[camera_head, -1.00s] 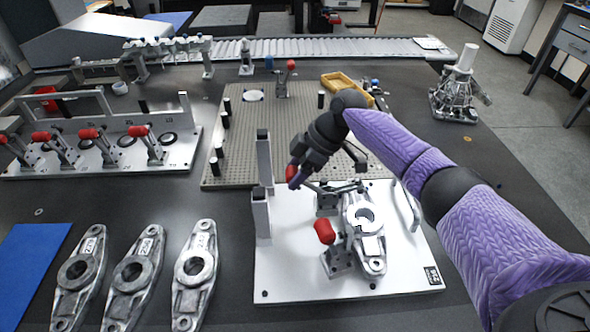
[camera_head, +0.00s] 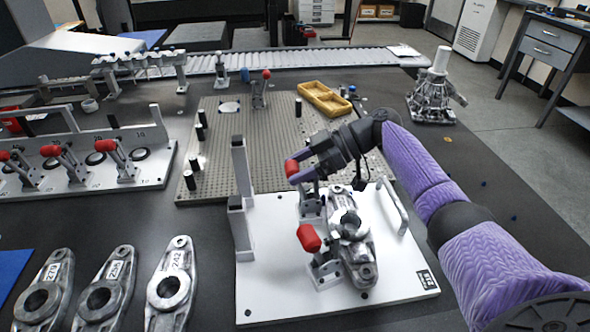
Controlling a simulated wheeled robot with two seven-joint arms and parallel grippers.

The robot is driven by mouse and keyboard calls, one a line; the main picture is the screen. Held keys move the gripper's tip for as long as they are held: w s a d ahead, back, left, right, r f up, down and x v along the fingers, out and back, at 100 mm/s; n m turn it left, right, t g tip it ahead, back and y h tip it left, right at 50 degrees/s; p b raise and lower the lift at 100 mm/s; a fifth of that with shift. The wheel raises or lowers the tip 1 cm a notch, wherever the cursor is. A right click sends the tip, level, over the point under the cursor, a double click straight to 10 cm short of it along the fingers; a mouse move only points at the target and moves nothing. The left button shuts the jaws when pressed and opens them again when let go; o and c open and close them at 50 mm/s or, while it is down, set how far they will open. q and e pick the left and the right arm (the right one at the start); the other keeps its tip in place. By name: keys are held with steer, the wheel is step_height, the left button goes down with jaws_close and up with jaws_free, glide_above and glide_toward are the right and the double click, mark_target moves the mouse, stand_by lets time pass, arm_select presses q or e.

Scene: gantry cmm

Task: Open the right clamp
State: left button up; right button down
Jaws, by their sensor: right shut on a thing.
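A white fixture plate (camera_head: 270,288) holds a grey metal casting (camera_head: 358,250) with a round bore. Two toggle clamps with red handles stand along the casting's left side. The near clamp (camera_head: 325,270) has its red handle (camera_head: 308,238) tilted up and left, free of any gripper. The far clamp (camera_head: 311,205) has its red handle (camera_head: 291,167) at my right gripper (camera_head: 298,172). The right gripper, with purple fingers, is shut on this handle, which stands steeply up. The far clamp's arm is partly hidden, so its contact with the casting is unclear. My left gripper is out of view.
Loose castings (camera_head: 170,288) lie at left. A perforated plate (camera_head: 215,140) and yellow tray (camera_head: 325,98) lie behind.

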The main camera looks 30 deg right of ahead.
steer(key=shift+r, duration=0.1)
steer(key=shift+c, duration=0.2)
jaws_free()
steer(key=shift+d, duration=0.1)
steer(key=v, duration=0.9)
steer(key=shift+s+d+p, duration=0.2)
steer(key=shift+d+p, duration=0.15)
steer(key=shift+p, duration=0.05)
